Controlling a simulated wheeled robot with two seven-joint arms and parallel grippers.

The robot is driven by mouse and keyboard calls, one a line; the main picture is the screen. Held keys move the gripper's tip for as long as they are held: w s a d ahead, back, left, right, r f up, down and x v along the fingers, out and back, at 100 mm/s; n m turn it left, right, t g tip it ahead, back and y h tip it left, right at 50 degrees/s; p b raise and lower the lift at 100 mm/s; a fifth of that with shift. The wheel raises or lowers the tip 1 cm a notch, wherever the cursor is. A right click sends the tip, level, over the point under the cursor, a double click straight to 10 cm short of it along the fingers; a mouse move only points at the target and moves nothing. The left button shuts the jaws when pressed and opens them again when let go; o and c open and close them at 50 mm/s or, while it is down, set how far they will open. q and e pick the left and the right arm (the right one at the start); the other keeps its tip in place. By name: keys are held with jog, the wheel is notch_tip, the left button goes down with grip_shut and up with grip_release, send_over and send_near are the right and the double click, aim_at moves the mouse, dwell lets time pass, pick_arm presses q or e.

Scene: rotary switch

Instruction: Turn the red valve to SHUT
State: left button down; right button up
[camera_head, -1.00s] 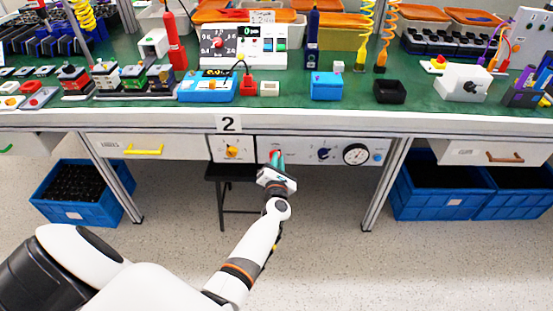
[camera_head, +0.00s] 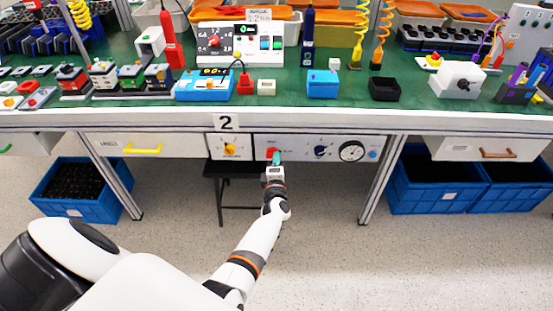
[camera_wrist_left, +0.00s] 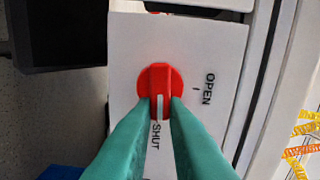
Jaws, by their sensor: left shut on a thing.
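The red valve (camera_wrist_left: 160,77) is a round knob with a raised bar on a white panel (camera_wrist_left: 208,40). In the left wrist view, the white line on its bar points down toward the word SHUT (camera_wrist_left: 155,138). The word OPEN (camera_wrist_left: 208,89) with a tick is to the right. My left gripper (camera_wrist_left: 160,104) has its green fingers on both sides of the bar, shut on it. In the head view the valve (camera_head: 271,152) is partly hidden behind my left gripper (camera_head: 276,158). My right gripper is not in view.
On the same front under the table, a yellow knob (camera_head: 230,149) is left of the valve; a dark blue knob (camera_head: 321,151) and a round gauge (camera_head: 352,151) are right. A dark stool (camera_head: 232,172) stands below. Blue crates (camera_head: 428,205) sit on the floor.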

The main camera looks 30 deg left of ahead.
pick_arm(q)
jog(key=shift+d+f+m, duration=0.1)
jog(key=shift+f+m, duration=0.05)
jog(key=shift+m, duration=0.45)
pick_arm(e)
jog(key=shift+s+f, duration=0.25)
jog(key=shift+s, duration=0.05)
pick_arm(q)
jog(key=c, duration=1.4)
grip_release()
jog(key=shift+c, duration=0.2)
